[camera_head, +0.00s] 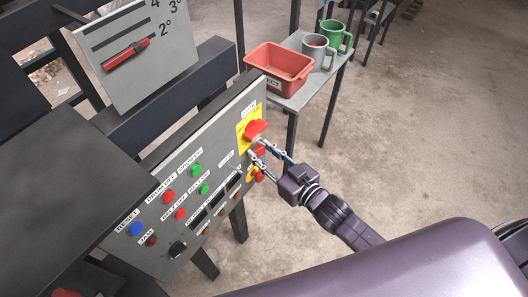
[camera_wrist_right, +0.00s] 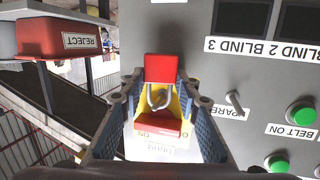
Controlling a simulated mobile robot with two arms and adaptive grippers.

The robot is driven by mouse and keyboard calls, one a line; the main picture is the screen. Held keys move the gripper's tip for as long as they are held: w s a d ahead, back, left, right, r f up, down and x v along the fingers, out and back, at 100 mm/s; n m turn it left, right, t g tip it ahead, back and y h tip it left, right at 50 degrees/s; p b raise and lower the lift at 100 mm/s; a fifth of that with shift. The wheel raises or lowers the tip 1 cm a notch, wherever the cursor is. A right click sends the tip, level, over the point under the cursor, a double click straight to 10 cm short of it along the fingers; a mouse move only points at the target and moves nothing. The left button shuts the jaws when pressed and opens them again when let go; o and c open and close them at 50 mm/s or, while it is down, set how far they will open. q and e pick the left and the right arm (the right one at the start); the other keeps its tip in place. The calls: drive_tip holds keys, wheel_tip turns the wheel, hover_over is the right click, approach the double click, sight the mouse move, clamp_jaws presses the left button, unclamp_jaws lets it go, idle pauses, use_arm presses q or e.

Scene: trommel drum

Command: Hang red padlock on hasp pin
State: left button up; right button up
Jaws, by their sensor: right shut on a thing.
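The red padlock (camera_wrist_right: 161,68) sits between the fingertips of my right gripper (camera_wrist_right: 160,85), which is shut on its body. Its silver shackle (camera_wrist_right: 158,98) faces the red switch handle (camera_wrist_right: 153,127) on the yellow plate. In the head view the padlock (camera_head: 259,152) is small and partly hidden by my right gripper (camera_head: 256,148), just below the red handle (camera_head: 255,131). The hasp pin cannot be made out apart from the shackle. I cannot tell whether the shackle is around the pin or in front of it. My left gripper is not in view.
The grey control panel (camera_head: 151,228) has several coloured buttons and toggles; a red button on yellow (camera_head: 257,175) is close below my gripper. A side table (camera_head: 310,92) behind it holds a red reject bin (camera_head: 278,66), a grey mug (camera_head: 314,52) and a green mug (camera_head: 336,34). Floor to the right is clear.

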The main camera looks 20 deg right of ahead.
idle(0.4)
drive_tip(key=o, duration=1.3)
drive_tip(key=shift+s, duration=0.1)
drive_tip(key=v, duration=1.2)
drive_tip(key=s+d+f+m+g+h, duration=0.1)
drive_tip(key=s+d+f+g+h, duration=0.15)
drive_tip(key=f, duration=0.85)
drive_tip(key=s+d+f+g+h, duration=0.1)
drive_tip(key=s+d+f+g, duration=0.2)
drive_tip(key=f, duration=0.8)
drive_tip(key=s+d+f+m+g+h, duration=0.1)
drive_tip(key=s+d+f+h, duration=0.2)
drive_tip(key=f, duration=0.8)
drive_tip(key=s+a+f+g, duration=0.1)
drive_tip(key=s+f+g, duration=0.1)
drive_tip(key=s+f, duration=0.3)
drive_tip(key=s+a+f+g, duration=0.1)
drive_tip(key=s+f+g, duration=0.2)
drive_tip(key=s+f, duration=0.3)
drive_tip(key=s+a+f+g, duration=0.1)
drive_tip(key=s+f, duration=0.5)
drive_tip(key=s, duration=0.7)
drive_tip(key=shift+s+f+g, duration=0.2)
drive_tip(key=shift+s+g, duration=0.05)
drive_tip(key=shift+g, duration=0.5)
